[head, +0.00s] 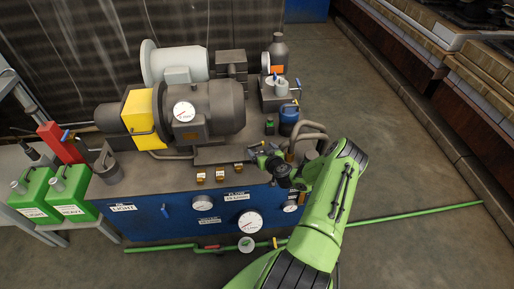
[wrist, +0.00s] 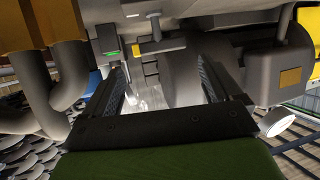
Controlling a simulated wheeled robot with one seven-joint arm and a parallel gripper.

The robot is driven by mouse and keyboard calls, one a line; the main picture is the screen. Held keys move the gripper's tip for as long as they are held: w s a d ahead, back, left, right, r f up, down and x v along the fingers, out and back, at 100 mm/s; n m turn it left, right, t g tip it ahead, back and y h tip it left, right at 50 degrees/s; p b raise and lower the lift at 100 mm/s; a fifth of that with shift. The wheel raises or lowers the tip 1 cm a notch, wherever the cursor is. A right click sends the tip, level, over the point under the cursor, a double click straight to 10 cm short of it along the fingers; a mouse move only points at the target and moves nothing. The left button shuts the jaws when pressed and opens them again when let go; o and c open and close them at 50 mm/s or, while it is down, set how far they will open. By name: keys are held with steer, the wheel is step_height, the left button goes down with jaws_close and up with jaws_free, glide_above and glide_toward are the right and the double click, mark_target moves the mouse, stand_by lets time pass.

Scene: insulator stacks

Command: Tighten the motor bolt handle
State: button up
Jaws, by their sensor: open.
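The dark grey motor (head: 215,108) lies on top of the blue machine base, with a gauge on its side. My gripper (head: 259,158) is at the right front of the motor, above the base's top. In the wrist view my gripper (wrist: 163,78) has its two fingers wide apart with nothing between the tips.
A dark block with a green strip (wrist: 111,50) is close to the left finger, and thick bent pipes (wrist: 45,85) are farther left. Brass fittings (head: 220,175) line the base's front edge. Green cans (head: 72,190) stand at the left. The floor at right is mostly clear.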

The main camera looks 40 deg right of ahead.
mark_target(256, 144)
steer(key=b+x, duration=0.1)
steer(key=x, duration=0.5)
steer(key=shift+s, duration=0.1)
steer(key=c, duration=0.8)
steer(key=shift+a+r+m+h, duration=0.1)
steer(key=shift+a+m+h, duration=0.15)
steer(key=shift+m+h, duration=0.15)
steer(key=shift+r+m+g+h+p, duration=0.1)
steer(key=shift+m+g+h+p, duration=0.7)
steer(key=shift+p, duration=0.3)
steer(key=shift+f+m+h+p, duration=0.2)
steer(key=shift+m+h+p, duration=0.1)
steer(key=shift+m+h, duration=0.1)
steer(key=o, duration=0.8)
